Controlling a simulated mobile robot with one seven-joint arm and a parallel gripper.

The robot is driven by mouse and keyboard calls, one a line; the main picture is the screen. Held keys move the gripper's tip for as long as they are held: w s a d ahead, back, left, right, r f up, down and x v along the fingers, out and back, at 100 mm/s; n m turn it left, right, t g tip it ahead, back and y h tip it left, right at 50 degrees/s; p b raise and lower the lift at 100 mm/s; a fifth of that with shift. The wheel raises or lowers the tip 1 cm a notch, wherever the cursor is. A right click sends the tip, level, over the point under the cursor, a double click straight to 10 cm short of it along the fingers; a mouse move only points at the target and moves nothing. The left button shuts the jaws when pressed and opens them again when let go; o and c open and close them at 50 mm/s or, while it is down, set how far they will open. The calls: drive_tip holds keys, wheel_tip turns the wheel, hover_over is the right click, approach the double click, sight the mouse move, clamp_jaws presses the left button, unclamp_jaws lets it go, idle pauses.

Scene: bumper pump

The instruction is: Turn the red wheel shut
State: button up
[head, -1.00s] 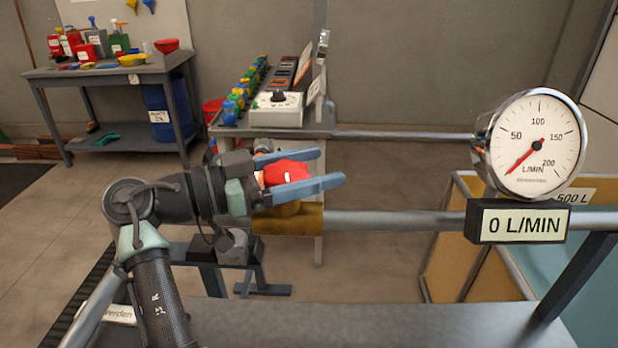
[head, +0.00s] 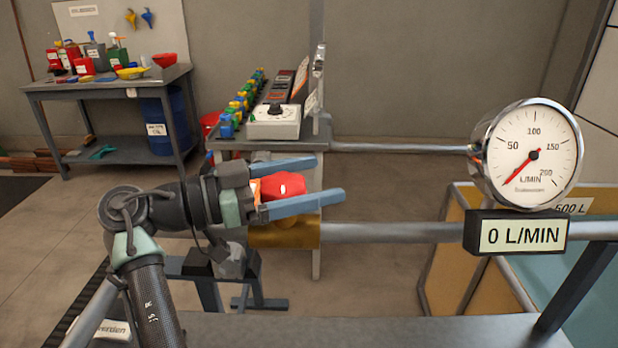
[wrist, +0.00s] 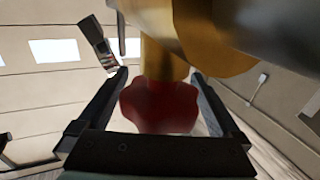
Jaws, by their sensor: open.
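The red wheel (head: 284,185) sits on a brass valve body (head: 285,234) on the horizontal pipe in the head view. My gripper (head: 331,179) is open, its two blue-grey fingers reaching along either side of the wheel. In the wrist view the red wheel (wrist: 160,106) lies between the open fingers of my gripper (wrist: 157,80), with the brass stem above it. A gap shows beside the wheel on the left; contact on the right is hard to tell. The round gauge (head: 530,154) has its needle at the low end, and the display (head: 517,234) reads 0 L/MIN.
A bench with a white control box (head: 273,122) and several coloured fittings stands behind the valve. A workbench (head: 105,75) with bottles is at the far left. A grey surface (head: 350,332) runs along the front. An open-topped tank (head: 450,265) is at the right.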

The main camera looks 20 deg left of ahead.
drive_tip(key=v, duration=1.3)
